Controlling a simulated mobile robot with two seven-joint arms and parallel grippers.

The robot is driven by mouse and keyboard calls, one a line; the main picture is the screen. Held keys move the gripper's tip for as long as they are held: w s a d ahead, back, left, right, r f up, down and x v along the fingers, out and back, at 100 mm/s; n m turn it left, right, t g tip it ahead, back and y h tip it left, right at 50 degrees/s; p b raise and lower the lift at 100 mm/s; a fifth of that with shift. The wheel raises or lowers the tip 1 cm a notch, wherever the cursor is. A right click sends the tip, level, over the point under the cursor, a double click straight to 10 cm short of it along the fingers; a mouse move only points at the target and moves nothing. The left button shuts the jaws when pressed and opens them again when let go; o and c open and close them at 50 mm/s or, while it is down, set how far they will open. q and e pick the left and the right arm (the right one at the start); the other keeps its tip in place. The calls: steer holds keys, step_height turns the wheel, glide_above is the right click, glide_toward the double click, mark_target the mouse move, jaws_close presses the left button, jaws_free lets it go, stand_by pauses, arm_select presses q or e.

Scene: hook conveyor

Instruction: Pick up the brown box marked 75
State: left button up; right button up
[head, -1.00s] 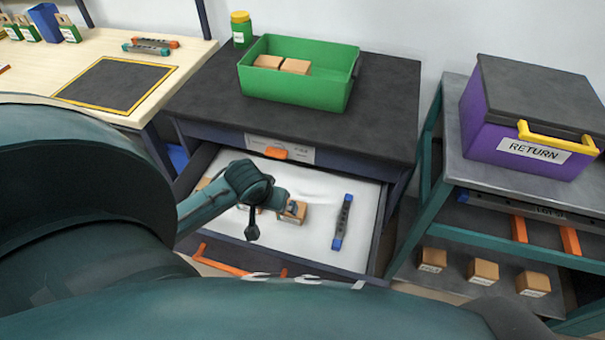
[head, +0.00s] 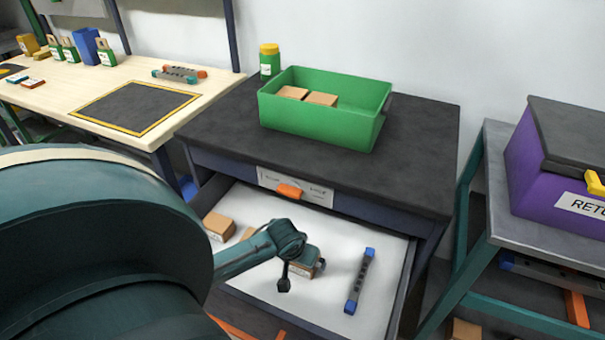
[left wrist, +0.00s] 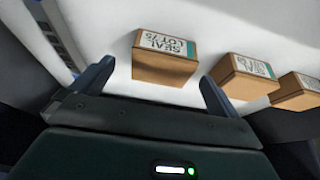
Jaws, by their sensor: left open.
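Several brown boxes lie in the open white-lined drawer (head: 328,226). In the left wrist view the nearest brown box (left wrist: 164,68) has a white label that seems to read "SEAL LOT 75". My left gripper (left wrist: 156,76) is open, with one finger toward each side of this box. The box is ahead of the fingers and no grip shows. In the head view my left gripper (head: 290,272) is over the drawer, close beside the box. My right gripper is not in view.
Two more boxes (left wrist: 240,76) (left wrist: 297,92) lie to the right in the left wrist view. A blue-ended dark bar (head: 359,281) lies right of the gripper in the drawer. A green bin (head: 315,125) with brown boxes stands on the cabinet top above.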

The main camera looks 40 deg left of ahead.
arm_select(q)
steer(key=b+x, duration=0.1)
steer(key=x, duration=0.4)
steer(key=shift+w+a+f, duration=0.1)
steer(key=shift+a+f, duration=0.05)
steer(key=shift+a, duration=0.05)
steer(key=shift+c, duration=0.3)
steer(key=c, duration=1)
